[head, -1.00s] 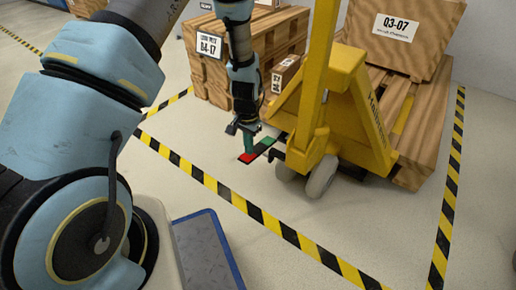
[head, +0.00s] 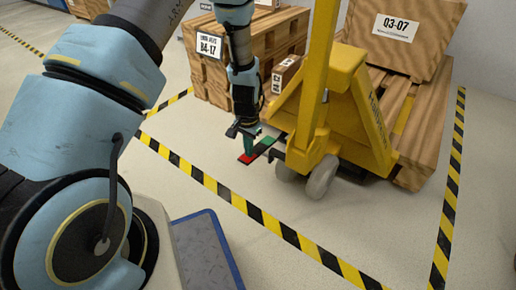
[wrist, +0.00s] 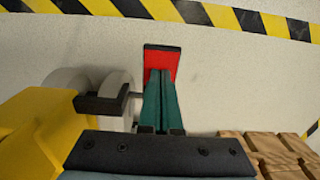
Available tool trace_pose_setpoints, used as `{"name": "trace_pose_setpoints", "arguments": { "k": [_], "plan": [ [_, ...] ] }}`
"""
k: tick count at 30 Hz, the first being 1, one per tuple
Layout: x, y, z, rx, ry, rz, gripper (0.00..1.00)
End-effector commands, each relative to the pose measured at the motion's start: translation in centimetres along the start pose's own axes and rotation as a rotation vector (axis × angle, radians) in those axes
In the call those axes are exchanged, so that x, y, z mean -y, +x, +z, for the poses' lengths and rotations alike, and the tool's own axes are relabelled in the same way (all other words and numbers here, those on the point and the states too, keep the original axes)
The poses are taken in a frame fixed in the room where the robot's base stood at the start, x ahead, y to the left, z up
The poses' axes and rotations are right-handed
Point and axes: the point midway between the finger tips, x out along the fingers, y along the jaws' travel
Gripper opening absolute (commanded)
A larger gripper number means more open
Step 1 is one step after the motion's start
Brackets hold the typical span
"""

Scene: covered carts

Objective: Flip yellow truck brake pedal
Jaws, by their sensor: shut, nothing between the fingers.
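The yellow truck (head: 355,95) stands on the floor, its front wheels toward me. Its brake pedal (head: 246,160) is a low, flat bar with a red end and a green end, sticking out left of the wheels. In the wrist view the pedal's red end (wrist: 162,58) lies just beyond my fingertips. My gripper (head: 249,155) points down over the pedal, close to the red end. Its teal fingers (wrist: 161,74) are shut with nothing between them. They cover the middle of the pedal in the wrist view, and I cannot tell whether they touch it.
Wooden crates (head: 250,50) stand behind my gripper. A pallet with a crate (head: 405,35) is behind the truck. Yellow-black floor tape (head: 262,215) surrounds the truck. In the wrist view the truck's wheels (wrist: 110,88) are close left of my fingers. Floor left of the pedal is clear.

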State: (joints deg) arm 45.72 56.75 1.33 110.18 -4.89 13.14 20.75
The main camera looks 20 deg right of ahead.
Motion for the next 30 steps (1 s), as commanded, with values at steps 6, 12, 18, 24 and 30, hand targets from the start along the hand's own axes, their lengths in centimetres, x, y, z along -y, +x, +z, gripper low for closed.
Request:
{"name": "trace_pose_setpoints", "arguments": {
  "k": [6, 12, 18, 24, 30],
  "plan": [
    [0.0, -0.9, 0.0, -0.001, 0.000, 0.000, 0.00],
    [0.0, -2.5, 0.0, -0.001, 0.001, 0.000, 0.00],
    [0.0, -4.0, 0.0, 0.000, 0.000, 0.000, 0.00],
    [0.0, -5.6, 0.0, 0.000, -0.001, 0.000, 0.00],
    [0.0, -6.9, 0.0, 0.000, -0.001, 0.000, 0.00]
  ]
}}
